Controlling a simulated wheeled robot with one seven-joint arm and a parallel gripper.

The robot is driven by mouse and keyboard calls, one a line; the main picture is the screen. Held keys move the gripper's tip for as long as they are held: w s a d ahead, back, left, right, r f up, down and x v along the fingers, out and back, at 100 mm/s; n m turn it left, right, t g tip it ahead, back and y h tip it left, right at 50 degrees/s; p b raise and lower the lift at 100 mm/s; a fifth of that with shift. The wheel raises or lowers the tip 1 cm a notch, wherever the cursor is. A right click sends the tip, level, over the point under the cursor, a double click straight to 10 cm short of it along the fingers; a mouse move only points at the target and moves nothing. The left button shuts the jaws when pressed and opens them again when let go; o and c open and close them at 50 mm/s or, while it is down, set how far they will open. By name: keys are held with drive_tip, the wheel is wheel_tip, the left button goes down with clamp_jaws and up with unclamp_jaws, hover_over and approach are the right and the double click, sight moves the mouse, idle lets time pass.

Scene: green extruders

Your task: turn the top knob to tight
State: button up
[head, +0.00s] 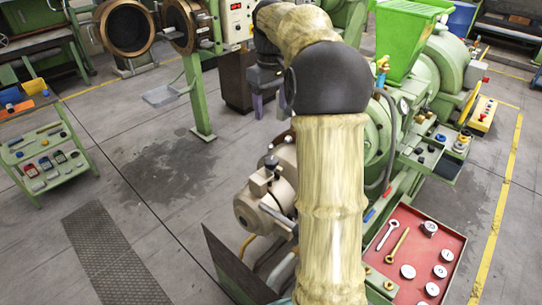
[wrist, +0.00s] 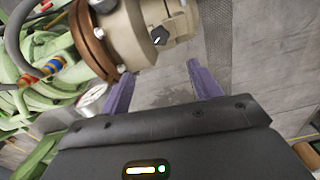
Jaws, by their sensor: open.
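My gripper (head: 269,103) has purple fingers that stand apart, with nothing visible between them. It hangs in front of the green machine, left of my arm. In the wrist view, my gripper (wrist: 160,75) also shows empty. A small black knob (wrist: 160,37) with a pale pointer mark sits on a beige housing (wrist: 125,30), just beyond the fingertips and not touching them. I cannot tell whether this is the top knob, and no "tight" label is readable. In the head view, my arm hides part of the machine front.
A beige motor (head: 262,205) stands below my gripper. A red tray (head: 455,245) with tools and round discs lies at lower right. A green cart (head: 45,150) stands at left, and a green hopper (head: 408,35) at upper right. The floor at left centre is clear.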

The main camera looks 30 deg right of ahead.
sight(271, 160)
wheel_tip(271, 160, down, 17)
drive_tip(key=p, duration=0.4)
drive_tip(key=shift+s+f, duration=0.1)
drive_tip(key=shift+f, duration=0.1)
drive_tip(key=c, duration=1)
